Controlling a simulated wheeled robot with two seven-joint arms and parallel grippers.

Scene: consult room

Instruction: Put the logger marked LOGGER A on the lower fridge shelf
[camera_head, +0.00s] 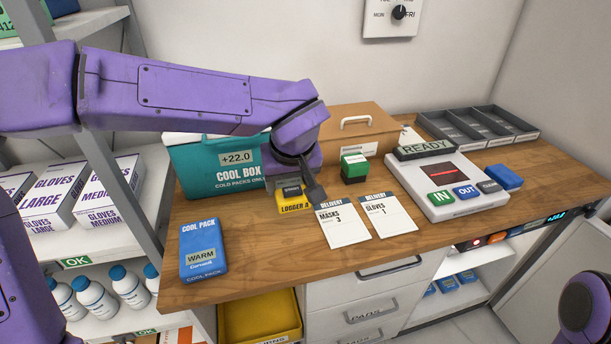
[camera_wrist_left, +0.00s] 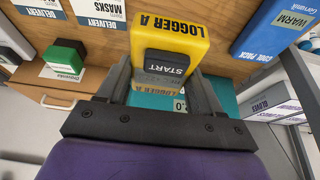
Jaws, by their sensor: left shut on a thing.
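The yellow LOGGER A (camera_head: 294,206) is in front of the teal cool box, at the desk top; I cannot tell whether it touches the wood. My left gripper (camera_head: 297,186) is shut on it from above. In the left wrist view the logger (camera_wrist_left: 172,32) sits between the two fingers, with its dark START button facing the camera. The fridge (camera_head: 459,268) looks to be the white open compartment under the desk's right end, with several blue packs inside. Its lower shelf is mostly hidden. My right gripper is not in view.
A blue cool pack (camera_head: 203,248) lies left of the logger. Two delivery cards (camera_head: 343,226), a green-topped stamp (camera_head: 354,168) and a scanner unit (camera_head: 440,187) are to the right. A white door panel (camera_head: 560,275) stands at the right edge.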

